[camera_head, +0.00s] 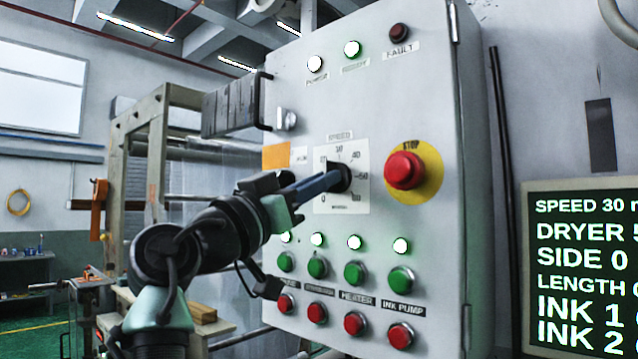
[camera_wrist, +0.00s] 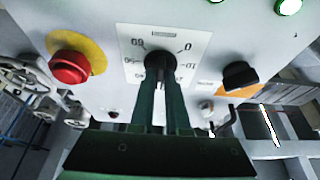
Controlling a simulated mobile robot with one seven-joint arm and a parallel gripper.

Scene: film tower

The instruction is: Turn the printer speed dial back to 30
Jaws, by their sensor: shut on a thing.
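The speed dial is a black knob (camera_head: 342,173) on a white scale plate (camera_head: 355,200) under the label SPEED on the grey control cabinet. My gripper (camera_head: 332,180) reaches it from the lower left, its fingers closed around the knob. In the wrist view, the knob (camera_wrist: 158,62) sits between the two fingertips (camera_wrist: 160,78), and the scale appears turned upside down. The knob's pointer is hidden or too small to read. The display screen (camera_head: 580,260) at right reads SPEED 30, with its right edge cut off.
A red STOP button (camera_head: 404,170) on a yellow disc is close right of the dial. Green (camera_head: 354,275) and red buttons (camera_head: 355,323) stand in rows below. A black handle (camera_head: 264,100) juts from the cabinet's left edge. An orange label (camera_head: 276,157) is left of the dial.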

